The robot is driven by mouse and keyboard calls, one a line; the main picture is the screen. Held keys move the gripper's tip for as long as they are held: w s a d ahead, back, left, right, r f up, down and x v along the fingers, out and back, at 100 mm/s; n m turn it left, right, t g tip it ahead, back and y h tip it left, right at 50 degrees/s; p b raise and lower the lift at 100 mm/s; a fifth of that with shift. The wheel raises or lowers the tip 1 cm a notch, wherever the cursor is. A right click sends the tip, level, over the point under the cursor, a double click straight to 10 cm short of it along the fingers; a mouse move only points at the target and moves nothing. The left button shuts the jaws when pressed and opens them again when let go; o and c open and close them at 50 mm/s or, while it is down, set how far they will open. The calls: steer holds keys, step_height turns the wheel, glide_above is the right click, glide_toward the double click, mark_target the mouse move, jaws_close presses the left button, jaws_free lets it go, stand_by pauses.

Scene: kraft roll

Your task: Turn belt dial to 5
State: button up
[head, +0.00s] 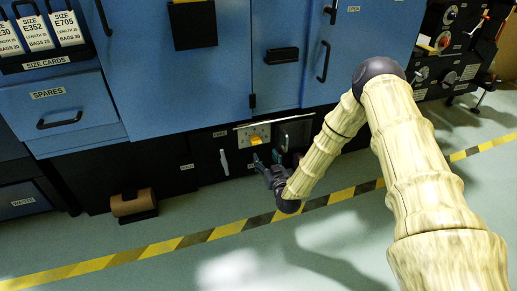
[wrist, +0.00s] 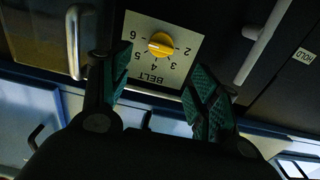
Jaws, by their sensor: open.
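The belt dial is a yellow knob (wrist: 162,44) on a pale plate marked BELT (wrist: 178,73), upside down in the wrist view. The numbers 2 to 6 ring it. A small pale mark shows on the knob's left side, toward 5 and 6; I cannot tell exactly which number it points at. In the head view the yellow knob (head: 256,140) sits low on the dark machine front. My gripper (head: 262,165) is in front of and below it. In the wrist view my gripper (wrist: 160,85) is open, its two green-padded fingers apart, with the knob beyond the tips and nothing between them.
A pale bar handle (wrist: 267,42) is right of the dial plate, and a metallic handle (wrist: 75,42) is left of it. Yellow-black tape (head: 190,243) crosses the open floor.

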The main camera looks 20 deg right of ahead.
mark_target(257, 143)
steer(key=w+b, duration=0.4)
steer(key=w, duration=0.3)
steer(key=shift+w+a+f, duration=0.1)
steer(key=shift+w+f, duration=0.05)
steer(key=shift+w, duration=0.25)
steer(key=shift+w+a+b, duration=0.1)
steer(key=shift+w+b, duration=0.25)
steer(key=shift+w, duration=0.6)
steer(key=shift+c, duration=0.4)
steer(key=c, duration=0.9)
